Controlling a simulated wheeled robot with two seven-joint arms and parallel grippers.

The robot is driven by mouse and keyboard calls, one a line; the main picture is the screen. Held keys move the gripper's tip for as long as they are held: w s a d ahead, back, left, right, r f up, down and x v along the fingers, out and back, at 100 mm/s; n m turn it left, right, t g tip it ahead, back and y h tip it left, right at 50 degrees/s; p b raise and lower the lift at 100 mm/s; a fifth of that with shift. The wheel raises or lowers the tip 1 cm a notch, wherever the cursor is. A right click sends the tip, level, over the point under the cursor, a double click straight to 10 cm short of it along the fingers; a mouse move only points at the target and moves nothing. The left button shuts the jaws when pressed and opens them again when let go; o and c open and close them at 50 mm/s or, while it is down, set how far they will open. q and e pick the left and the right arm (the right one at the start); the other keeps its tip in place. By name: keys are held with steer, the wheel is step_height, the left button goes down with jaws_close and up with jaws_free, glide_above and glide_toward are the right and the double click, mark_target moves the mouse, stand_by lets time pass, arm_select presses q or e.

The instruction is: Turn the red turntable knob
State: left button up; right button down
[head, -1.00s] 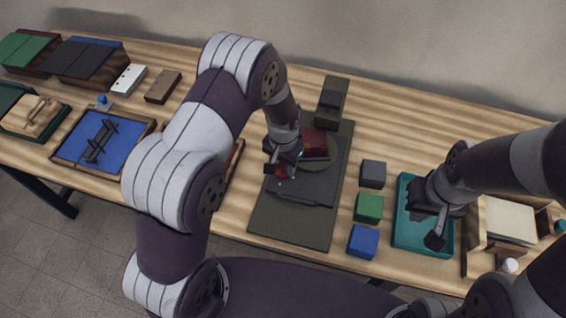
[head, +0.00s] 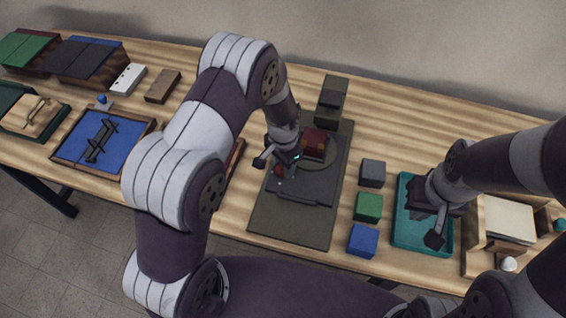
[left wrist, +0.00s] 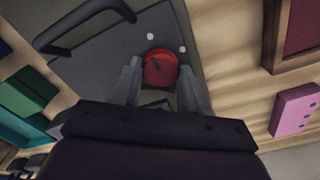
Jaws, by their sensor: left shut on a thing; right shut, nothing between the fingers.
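The red turntable knob (left wrist: 160,68) is a round red disc with a dark mark on it, on a dark grey plate (left wrist: 110,50). My left gripper (head: 278,168) is down at the knob, and in the left wrist view its fingers (left wrist: 160,85) stand on either side of it, shut on it. In the head view the knob (head: 279,171) is mostly hidden by the gripper. Behind it a dark red block (head: 315,142) sits on the round turntable (head: 328,158). My right gripper (head: 436,238) is shut and empty over the teal tray (head: 408,245).
Right of the turntable's dark mat (head: 285,222) are a grey block (head: 372,173), a green block (head: 368,207) and a blue block (head: 362,241). A dark upright piece (head: 331,98) stands behind the turntable. A blue board (head: 78,145) lies to the left.

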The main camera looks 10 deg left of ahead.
mark_target(283, 168)
arm_select(q)
steer(key=o, duration=1.1)
steer(key=shift+c, duration=0.2)
step_height(283, 168, up, 13)
steer(key=b, duration=0.1)
steer(key=shift+f, duration=0.15)
